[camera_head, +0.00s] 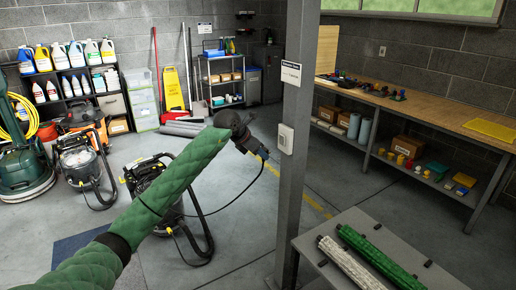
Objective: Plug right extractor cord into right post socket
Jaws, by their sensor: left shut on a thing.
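My left arm, in a green quilted sleeve, reaches in from the lower left. My left gripper (262,153) is shut on the end of a thin black cord (243,192); the plug itself is mostly hidden by the fingers. The cord hangs in a curve back to the right extractor (148,174), a black machine on the floor partly hidden behind my arm. The white right post socket (286,138) is on the grey post (295,190). In the picture the gripper is just left of the socket, with a small gap. My right gripper is not in view.
A grey table (440,277) with green and white rolls stands at the lower right. A workbench (435,106) runs along the right wall. Another extractor (80,160) stands at left. Open floor lies behind the post.

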